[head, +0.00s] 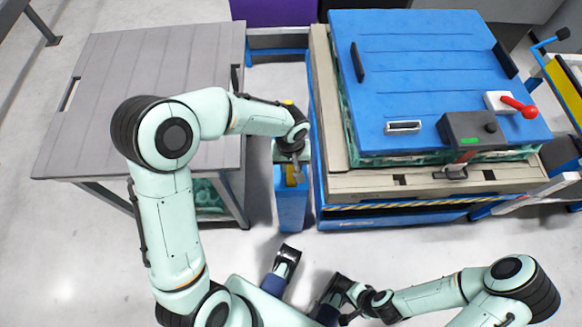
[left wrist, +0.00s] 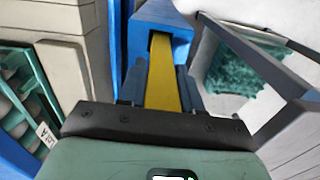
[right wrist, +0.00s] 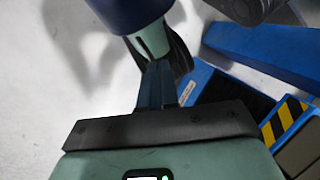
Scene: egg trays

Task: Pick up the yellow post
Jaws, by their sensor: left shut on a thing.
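The yellow post (left wrist: 162,75) stands in a blue holder (left wrist: 160,17), between the two fingers of my left gripper (left wrist: 160,85) in the left wrist view. The gripper is shut on it. In the head view the left gripper (head: 293,172) is over the top of the blue holder (head: 291,208), and only a little of the yellow post (head: 290,181) shows. Its lower part is hidden in the holder. My right gripper (right wrist: 156,88) is shut and empty, with its fingers together. It is low at the front, far from the post.
A grey table (head: 160,75) stands left of the holder. A cart (head: 335,185) with a blue-lidded box (head: 430,75) stands close on the right. The holder sits in the narrow gap between them. Open floor (head: 90,260) lies at the front left.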

